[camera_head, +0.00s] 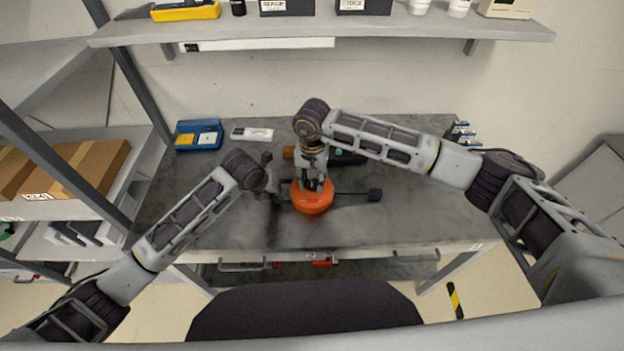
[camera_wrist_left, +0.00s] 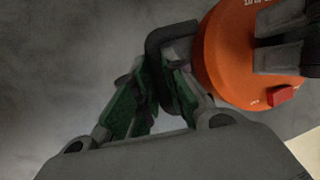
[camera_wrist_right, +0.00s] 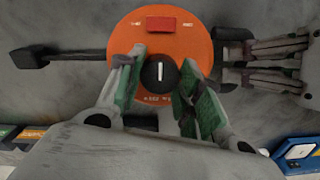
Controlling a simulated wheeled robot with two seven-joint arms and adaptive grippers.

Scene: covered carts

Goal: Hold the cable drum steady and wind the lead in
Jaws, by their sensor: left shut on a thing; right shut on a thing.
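The orange cable drum (camera_head: 312,202) sits on the grey workbench. In the right wrist view its face (camera_wrist_right: 190,30) shows a red switch (camera_wrist_right: 161,24) and a black centre knob (camera_wrist_right: 158,74) with a white line. A short dark lead ends in a black plug (camera_wrist_right: 26,58), which lies to the right of the drum in the head view (camera_head: 375,195). My left gripper (camera_wrist_left: 160,66) is shut on a black handle (camera_wrist_left: 172,36) at the drum's side. My right gripper (camera_wrist_right: 164,68) reaches down from above, its green-padded fingers shut on the knob.
A shelf (camera_head: 320,22) runs above. The bench's front left is clear.

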